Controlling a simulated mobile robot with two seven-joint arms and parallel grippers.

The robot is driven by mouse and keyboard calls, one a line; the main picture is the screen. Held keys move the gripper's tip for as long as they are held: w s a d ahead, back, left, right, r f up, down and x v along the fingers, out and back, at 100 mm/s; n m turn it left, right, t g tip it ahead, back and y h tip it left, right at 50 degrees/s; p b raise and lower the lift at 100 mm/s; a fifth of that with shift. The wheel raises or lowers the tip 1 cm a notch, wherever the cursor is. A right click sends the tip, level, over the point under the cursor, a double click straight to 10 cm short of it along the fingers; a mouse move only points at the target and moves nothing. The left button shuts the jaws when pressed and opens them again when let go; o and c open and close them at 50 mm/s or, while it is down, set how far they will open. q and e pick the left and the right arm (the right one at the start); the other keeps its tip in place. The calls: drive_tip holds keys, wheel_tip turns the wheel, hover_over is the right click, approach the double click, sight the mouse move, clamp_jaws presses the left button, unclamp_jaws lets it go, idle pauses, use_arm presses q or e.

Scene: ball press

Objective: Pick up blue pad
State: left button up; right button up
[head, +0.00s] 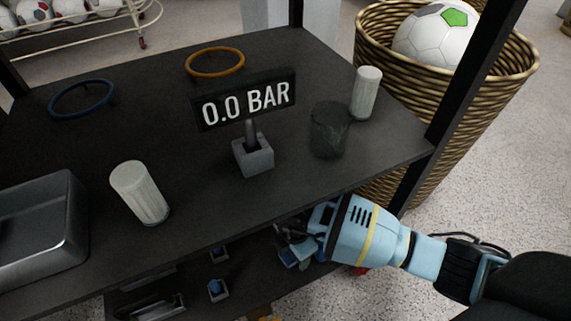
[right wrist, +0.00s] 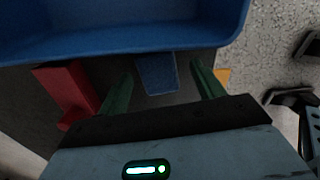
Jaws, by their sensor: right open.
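The blue pad (right wrist: 156,73) shows in the right wrist view as a small flat blue block, between and just beyond the tips of my right gripper (right wrist: 162,80). Its two green fingers are apart, one on each side of the pad, with nothing clamped. In the head view my right gripper (head: 287,238) reaches in under the front right edge of the dark table top (head: 85,130), at the lower shelf (head: 255,285). The pad is not clear there because the gripper and the table edge hide it. My left gripper is not in view.
In the right wrist view a blue bin (right wrist: 120,40) lies beyond the pad and a red block (right wrist: 66,92) is left of the fingers. Small holders with blue pieces (head: 216,287) stand on the lower shelf. A wicker basket (head: 500,80) stands at the right.

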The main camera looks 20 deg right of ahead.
drive_tip(key=shift+c, duration=0.5)
drive_tip(key=c, duration=0.9)
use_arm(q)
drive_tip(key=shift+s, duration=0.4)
use_arm(e)
drive_tip(key=shift+c, duration=0.3)
drive_tip(key=shift+r, duration=0.1)
